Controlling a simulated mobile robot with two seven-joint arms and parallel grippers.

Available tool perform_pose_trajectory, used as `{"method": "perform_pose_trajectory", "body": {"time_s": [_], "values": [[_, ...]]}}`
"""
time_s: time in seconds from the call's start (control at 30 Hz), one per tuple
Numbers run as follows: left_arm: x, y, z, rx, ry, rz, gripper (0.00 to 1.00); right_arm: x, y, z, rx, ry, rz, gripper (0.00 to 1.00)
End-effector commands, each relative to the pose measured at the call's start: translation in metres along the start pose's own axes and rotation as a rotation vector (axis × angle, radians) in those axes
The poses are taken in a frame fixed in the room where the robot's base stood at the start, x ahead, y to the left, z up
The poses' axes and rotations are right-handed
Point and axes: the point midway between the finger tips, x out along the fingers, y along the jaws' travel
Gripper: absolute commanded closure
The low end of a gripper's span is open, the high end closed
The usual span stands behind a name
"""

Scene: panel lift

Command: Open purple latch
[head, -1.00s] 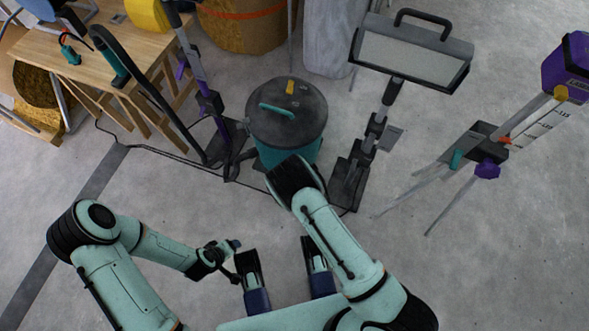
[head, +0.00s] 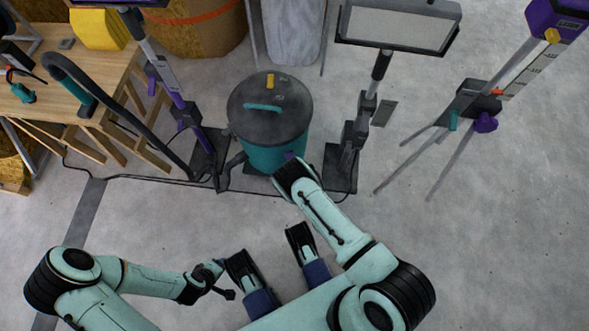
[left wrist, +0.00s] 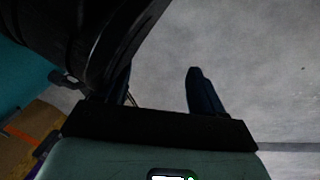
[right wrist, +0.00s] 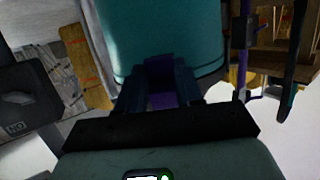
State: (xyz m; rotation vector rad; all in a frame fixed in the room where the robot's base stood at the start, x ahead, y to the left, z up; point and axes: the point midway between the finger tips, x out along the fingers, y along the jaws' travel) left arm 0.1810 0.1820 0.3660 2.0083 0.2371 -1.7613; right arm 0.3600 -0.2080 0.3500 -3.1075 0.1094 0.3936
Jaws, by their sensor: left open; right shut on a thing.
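The vacuum is a teal drum (head: 268,157) with a dark lid, standing on the floor at upper middle of the head view. Its purple latch (head: 289,156) shows as a small patch on the drum's near right side, just above my right wrist. In the right wrist view my right gripper (right wrist: 160,82) has its two fingers on either side of the purple latch (right wrist: 160,93) and is shut on it, against the teal drum (right wrist: 165,35). My left gripper (head: 221,279) is low in the head view, away from the vacuum. Its fingers are apart and empty in the left wrist view (left wrist: 165,85).
A wooden workbench (head: 105,75) stands at the left. A purple stand (head: 180,110) is left of the vacuum, and a work lamp (head: 400,25) on a stand is close to its right. A purple laser tripod (head: 475,105) stands farther right. Open floor lies at lower right.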

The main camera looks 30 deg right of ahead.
Motion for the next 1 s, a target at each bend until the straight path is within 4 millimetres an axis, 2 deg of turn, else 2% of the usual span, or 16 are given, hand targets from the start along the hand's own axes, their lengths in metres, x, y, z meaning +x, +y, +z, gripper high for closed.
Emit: {"method": "perform_pose_trajectory", "body": {"time_s": [0.4, 0.43, 0.5, 0.83, 1.0], "values": [[0.001, -0.001, 0.001, -0.001, -0.001, -0.001, 0.31, 0.001, 0.001, 0.001, 0.000, 0.005, 0.001, 1.00], [0.001, -0.001, 0.001, 0.000, -0.001, -0.001, 0.31, 0.001, 0.001, 0.001, 0.000, 0.005, 0.001, 0.54], [0.001, -0.001, 0.000, -0.001, -0.001, -0.001, 0.31, 0.001, 0.001, 0.001, 0.000, 0.005, 0.001, 0.38], [-0.001, 0.001, -0.001, 0.001, 0.004, 0.001, 0.31, -0.002, 0.001, 0.000, 0.000, 0.004, 0.000, 0.38], [-0.013, 0.011, -0.014, 0.011, 0.047, 0.019, 0.31, -0.025, 0.001, 0.000, 0.000, 0.000, 0.001, 0.38]]}}
